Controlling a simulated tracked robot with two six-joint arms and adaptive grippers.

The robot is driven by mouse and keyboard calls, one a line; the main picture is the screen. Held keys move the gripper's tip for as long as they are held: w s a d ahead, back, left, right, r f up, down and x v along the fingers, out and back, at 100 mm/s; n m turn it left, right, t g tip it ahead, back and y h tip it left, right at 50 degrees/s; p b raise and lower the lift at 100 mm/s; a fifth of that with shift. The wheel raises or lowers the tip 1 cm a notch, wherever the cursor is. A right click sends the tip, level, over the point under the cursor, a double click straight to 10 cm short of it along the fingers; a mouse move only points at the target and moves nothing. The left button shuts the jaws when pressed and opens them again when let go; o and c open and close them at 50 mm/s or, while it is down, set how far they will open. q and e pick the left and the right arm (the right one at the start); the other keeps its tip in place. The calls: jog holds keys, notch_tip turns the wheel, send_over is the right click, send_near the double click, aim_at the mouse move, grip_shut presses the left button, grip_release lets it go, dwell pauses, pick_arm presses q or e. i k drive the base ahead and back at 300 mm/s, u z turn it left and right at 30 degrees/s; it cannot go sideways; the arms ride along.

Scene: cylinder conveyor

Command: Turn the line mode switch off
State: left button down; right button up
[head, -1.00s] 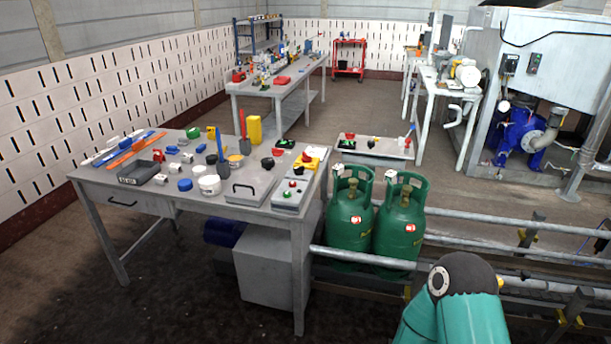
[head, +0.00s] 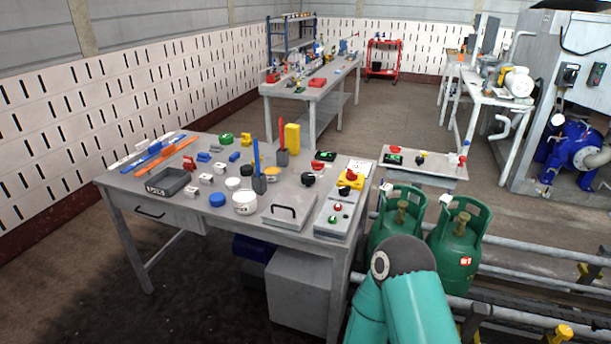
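No label for the line mode switch is readable, so I cannot tell which control it is. On the near workbench (head: 130,182), a grey control box (head: 326,228) at the right end carries a green button (head: 333,219), a red button (head: 338,206) and a small black control (head: 344,191). Behind it is a yellow box with a red knob (head: 351,175). A black round knob (head: 308,179) sits to the left. A smaller table (head: 440,172) behind holds more small controls, including a black one (head: 421,160). My teal arm shows at the bottom; neither gripper is in view.
Two green gas cylinders (head: 462,244) stand right of the workbench, by horizontal metal rails (head: 520,270). A grey lidded case (head: 283,216) and a white tub (head: 245,208) lie near the bench's front. The floor between the benches is open.

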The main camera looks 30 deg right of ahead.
aim_at(345, 191)
jog(key=i, duration=0.85)
jog(key=z, duration=0.35)
